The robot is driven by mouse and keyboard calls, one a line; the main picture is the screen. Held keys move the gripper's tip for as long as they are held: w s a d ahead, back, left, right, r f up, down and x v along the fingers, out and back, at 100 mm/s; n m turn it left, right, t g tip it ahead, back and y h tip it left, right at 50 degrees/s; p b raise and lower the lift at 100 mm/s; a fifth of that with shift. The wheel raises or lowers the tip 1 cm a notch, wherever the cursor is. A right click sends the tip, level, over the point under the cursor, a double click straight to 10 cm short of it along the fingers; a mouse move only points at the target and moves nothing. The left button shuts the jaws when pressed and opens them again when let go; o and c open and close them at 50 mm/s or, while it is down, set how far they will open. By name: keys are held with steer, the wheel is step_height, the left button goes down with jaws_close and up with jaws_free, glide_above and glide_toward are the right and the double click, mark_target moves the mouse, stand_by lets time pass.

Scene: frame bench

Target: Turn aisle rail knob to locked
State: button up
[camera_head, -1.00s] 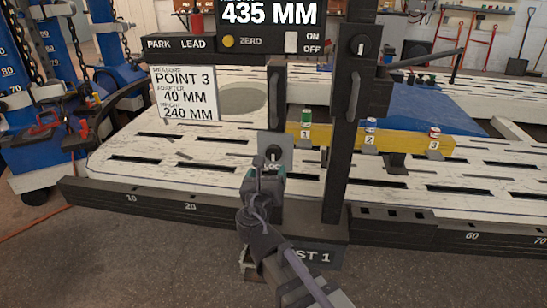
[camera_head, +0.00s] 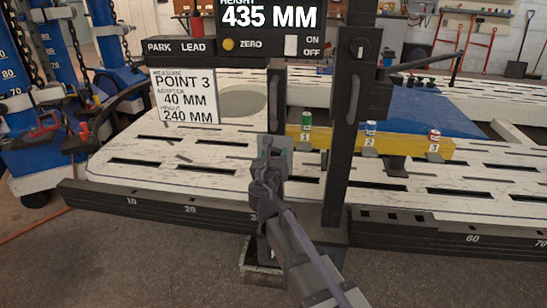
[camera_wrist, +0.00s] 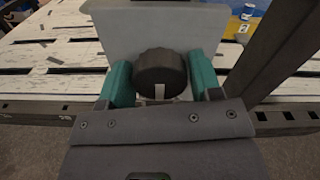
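The aisle rail knob (camera_wrist: 160,68) is a round black knob with a white mark at its lower edge in the wrist view. It sits in front of a grey plate (camera_wrist: 145,30). My gripper (camera_wrist: 162,76) has its two teal fingers on either side of the knob, very close to its sides. I cannot tell whether both fingers touch it. In the head view my gripper (camera_head: 271,160) is in front of the plate (camera_head: 287,143) and hides the knob and its lettering.
A black upright post (camera_head: 338,150) stands just right of my gripper. Left is a POINT 3 sign (camera_head: 185,96); above is a display (camera_head: 268,15) reading 435 MM. A yellow bar (camera_head: 400,142) carries several small numbered pieces. A black front rail (camera_head: 155,203) runs below.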

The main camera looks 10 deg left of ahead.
steer(key=c, duration=0.6)
steer(key=m, duration=1.8)
stand_by(0.5)
steer(key=o, duration=1)
steer(key=shift+c, duration=0.2)
